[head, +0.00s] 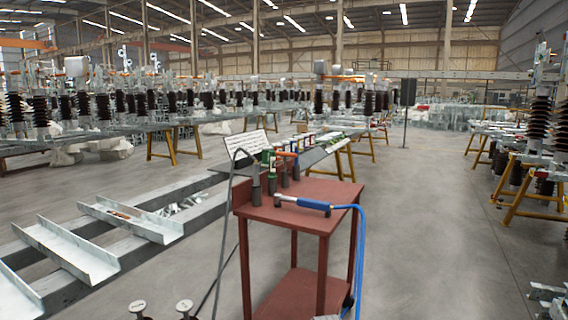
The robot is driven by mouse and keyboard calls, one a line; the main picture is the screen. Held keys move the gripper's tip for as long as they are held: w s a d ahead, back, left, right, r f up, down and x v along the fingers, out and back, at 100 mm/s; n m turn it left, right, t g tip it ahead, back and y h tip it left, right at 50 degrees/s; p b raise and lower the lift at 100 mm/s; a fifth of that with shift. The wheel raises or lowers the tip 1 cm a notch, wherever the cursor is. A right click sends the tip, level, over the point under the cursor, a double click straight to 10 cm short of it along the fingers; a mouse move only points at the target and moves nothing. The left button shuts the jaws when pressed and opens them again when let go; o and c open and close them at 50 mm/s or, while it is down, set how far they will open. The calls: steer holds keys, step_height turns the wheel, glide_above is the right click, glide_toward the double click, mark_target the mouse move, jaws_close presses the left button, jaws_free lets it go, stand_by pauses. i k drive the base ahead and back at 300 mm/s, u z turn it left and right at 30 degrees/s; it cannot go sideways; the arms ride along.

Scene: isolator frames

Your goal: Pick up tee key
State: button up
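A red two-level cart (330,190) stands near the middle. Several upright tools stand along the back left of its top, among them one with an orange bar-like top (287,155). That one may be the tee key, but it is too small to be sure. A blue-handled tool (302,203) with a silver head lies across the front of the cart top, with a blue hose hanging off the right side. My gripper is not in view.
A dark hose hangs at the cart's left. A board with a printed sheet (247,143) stands behind the cart. Yellow trestles with insulators line both sides. The floor (430,240) to the right is clear.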

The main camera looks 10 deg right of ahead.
mark_target(278, 154)
steer(key=z, duration=0.05)
steer(key=i, duration=1)
steer(key=u, duration=0.05)
